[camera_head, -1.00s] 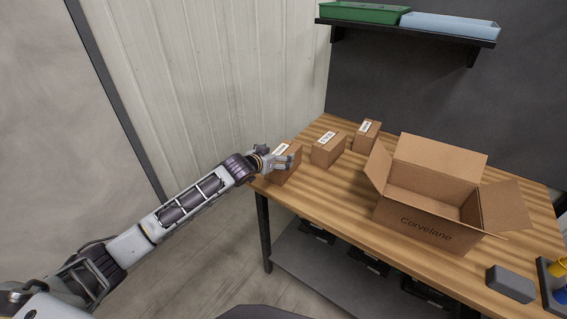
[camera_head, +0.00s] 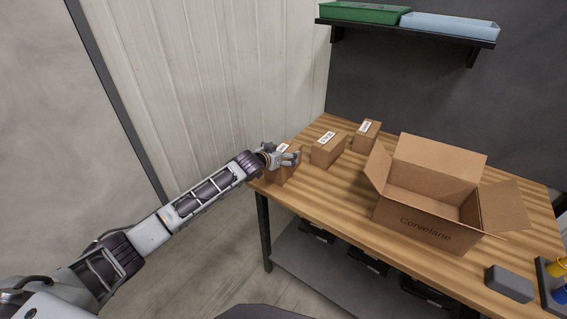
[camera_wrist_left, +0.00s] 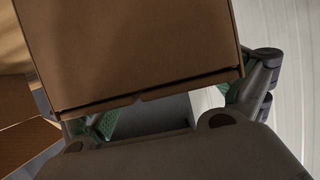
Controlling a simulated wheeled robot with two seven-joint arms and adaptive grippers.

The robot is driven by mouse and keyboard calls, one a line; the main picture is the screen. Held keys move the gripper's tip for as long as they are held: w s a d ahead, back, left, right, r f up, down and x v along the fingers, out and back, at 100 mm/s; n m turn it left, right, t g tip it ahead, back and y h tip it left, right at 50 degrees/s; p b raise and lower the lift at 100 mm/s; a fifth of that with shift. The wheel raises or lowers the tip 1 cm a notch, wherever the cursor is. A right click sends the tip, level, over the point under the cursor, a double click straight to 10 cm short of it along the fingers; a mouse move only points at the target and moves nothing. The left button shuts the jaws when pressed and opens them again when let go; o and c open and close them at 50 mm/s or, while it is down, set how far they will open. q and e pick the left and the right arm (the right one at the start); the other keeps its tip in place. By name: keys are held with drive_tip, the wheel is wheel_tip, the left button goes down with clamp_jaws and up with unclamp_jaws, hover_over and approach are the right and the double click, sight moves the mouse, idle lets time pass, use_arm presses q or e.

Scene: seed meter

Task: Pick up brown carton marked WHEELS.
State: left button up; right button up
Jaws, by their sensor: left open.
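Three small brown cartons with white labels stand in a row on the wooden table; the print is too small to read, so I cannot tell which is marked WHEELS. They are the left carton (camera_head: 282,175), the middle carton (camera_head: 325,154) and the far carton (camera_head: 365,139). My left gripper (camera_head: 287,157) is open at the left carton and hides part of its upper side. In the left wrist view a brown carton (camera_wrist_left: 130,50) fills the middle, with a green-padded finger to each side of it. Contact cannot be told. My right gripper is not in view.
A large open box (camera_head: 415,222) printed "Corvelane" stands on the table (camera_head: 338,197) to the right, flaps spread. A grey block (camera_head: 510,283) lies near the front edge. A wall shelf (camera_head: 425,33) holds a green tray (camera_head: 362,14) and a blue tray (camera_head: 450,27).

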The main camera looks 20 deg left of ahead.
use_arm(q)
drive_tip(key=shift+s, duration=0.1)
drive_tip(key=c, duration=2)
drive_tip(key=shift+o, duration=0.2)
wheel_tip(320, 180, up, 10)
drive_tip(key=shift+r, duration=0.1)
